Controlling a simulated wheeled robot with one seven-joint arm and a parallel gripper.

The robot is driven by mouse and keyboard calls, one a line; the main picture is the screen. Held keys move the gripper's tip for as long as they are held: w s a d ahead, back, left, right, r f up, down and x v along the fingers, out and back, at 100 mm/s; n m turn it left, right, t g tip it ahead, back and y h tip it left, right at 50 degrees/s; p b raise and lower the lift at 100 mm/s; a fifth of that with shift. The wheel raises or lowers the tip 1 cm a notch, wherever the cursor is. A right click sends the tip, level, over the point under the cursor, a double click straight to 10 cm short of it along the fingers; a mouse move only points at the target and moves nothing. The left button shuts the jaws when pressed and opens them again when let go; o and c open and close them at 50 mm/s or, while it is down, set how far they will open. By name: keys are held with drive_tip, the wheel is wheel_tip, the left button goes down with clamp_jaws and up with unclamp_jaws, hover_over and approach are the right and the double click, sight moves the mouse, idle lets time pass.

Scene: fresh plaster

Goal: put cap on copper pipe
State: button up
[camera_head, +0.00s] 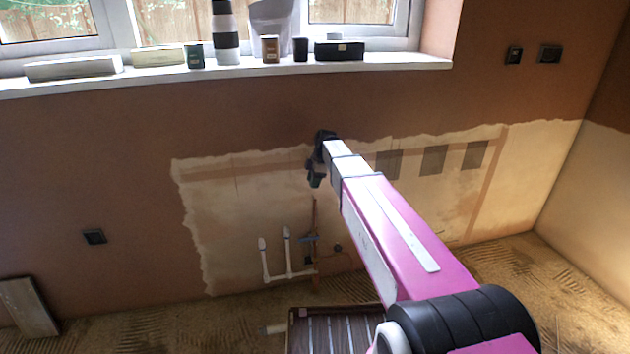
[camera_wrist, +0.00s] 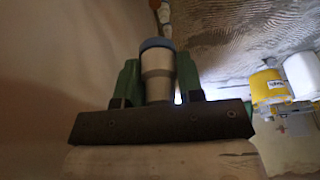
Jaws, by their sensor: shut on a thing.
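A thin copper pipe (camera_head: 314,214) stands upright against the wall, rising from the white pipework near the floor. My gripper (camera_head: 317,172) is near the wall, above the pipe's top end; the gap between them is hard to judge. In the wrist view my gripper (camera_wrist: 157,88) has its green fingers shut on a grey stepped cylinder with a blue rim, which looks like the cap (camera_wrist: 157,65). A small copper-coloured end shows beyond the cap in that view; I cannot tell whether they touch. The cap is too small to make out in the head view.
A dark slatted tray (camera_head: 340,330) lies on the rough floor. Several items stand on the windowsill (camera_head: 220,72). A yellow container (camera_wrist: 267,88) shows in the wrist view.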

drive_tip(key=shift+f, duration=2.9)
drive_tip(key=shift+f, duration=0.8)
drive_tip(key=o, duration=1.5)
drive_tip(key=shift+r, duration=0.1)
drive_tip(key=shift+r, duration=1.7)
clamp_jaws()
drive_tip(key=shift+f, duration=0.15)
